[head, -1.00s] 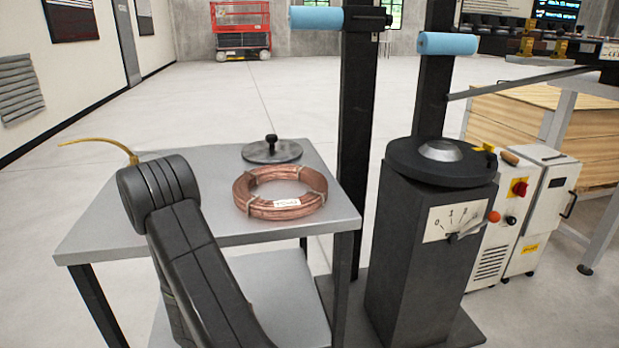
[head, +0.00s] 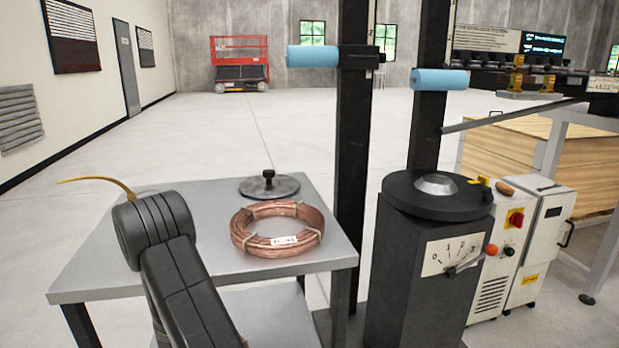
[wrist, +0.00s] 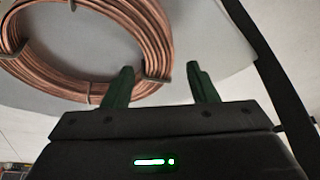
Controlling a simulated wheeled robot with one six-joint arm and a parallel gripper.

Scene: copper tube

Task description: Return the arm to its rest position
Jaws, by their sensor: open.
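In the head view my arm (head: 178,262) rises at the lower left, in front of the grey table (head: 90,270); my gripper is hidden there.
A dark round disc with a knob (head: 269,187) lies behind the coil. Right of the table stand a black post with a blue roller (head: 312,56) and a dark pedestal with a dial and round top (head: 437,195). White control boxes (head: 538,245) stand farther right. Open floor lies behind.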

